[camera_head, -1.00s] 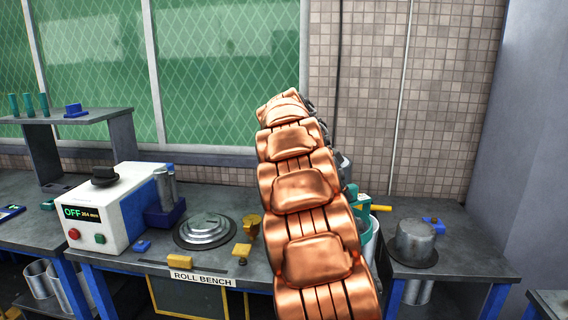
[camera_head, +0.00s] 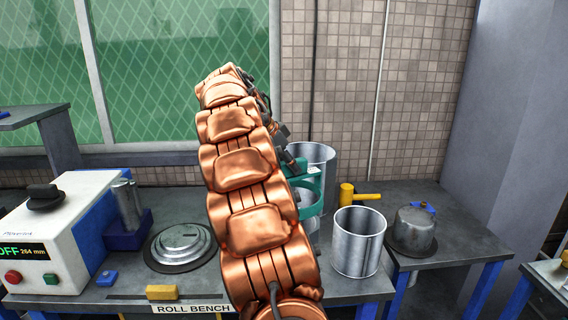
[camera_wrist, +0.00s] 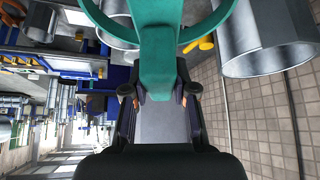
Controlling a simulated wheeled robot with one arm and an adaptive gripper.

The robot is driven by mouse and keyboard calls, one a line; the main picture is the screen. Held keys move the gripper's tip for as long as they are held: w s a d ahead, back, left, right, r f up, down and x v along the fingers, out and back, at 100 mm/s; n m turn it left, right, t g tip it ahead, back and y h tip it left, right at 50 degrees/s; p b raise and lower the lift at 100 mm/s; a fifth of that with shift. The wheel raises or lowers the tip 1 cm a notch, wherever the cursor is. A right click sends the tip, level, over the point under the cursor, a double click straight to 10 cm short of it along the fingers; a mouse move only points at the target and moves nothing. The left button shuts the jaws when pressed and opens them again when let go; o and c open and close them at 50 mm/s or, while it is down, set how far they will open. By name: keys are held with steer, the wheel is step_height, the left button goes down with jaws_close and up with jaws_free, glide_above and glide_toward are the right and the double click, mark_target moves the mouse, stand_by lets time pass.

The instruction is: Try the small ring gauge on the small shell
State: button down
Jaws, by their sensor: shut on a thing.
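My gripper (camera_wrist: 160,97) is shut on the handle of a teal ring gauge (camera_wrist: 158,60). In the head view the gauge (camera_head: 309,187) shows beside my arm, its ring above the roll bench, and my arm hides most of the gripper. An open grey metal shell (camera_head: 359,243) stands upright to the right of the ring, apart from it. Another open shell (camera_head: 318,157) stands behind the ring, partly covered by it. I cannot tell for certain which is the small shell. Large shell walls (camera_wrist: 270,40) also show in the wrist view.
A round metal plate (camera_head: 181,245) and a white gauge box (camera_head: 65,235) are at left. The bench front is partly clear.

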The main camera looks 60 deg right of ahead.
steer(key=shift+w+a+b, duration=0.1)
steer(key=shift+b, duration=0.35)
step_height(320, 180, down, 6)
steer(key=b, duration=0.6)
steer(key=shift+f, duration=0.25)
steer(key=shift+f+b, duration=2.3)
steer(key=shift+b, duration=0.15)
stand_by(1.1)
steer(key=shift+r, duration=0.1)
stand_by(0.5)
steer(key=shift+f+b, duration=0.3)
steer(key=shift+b, duration=0.65)
stand_by(0.3)
steer(key=shift+r, duration=0.2)
stand_by(0.5)
steer(key=shift+b, duration=0.55)
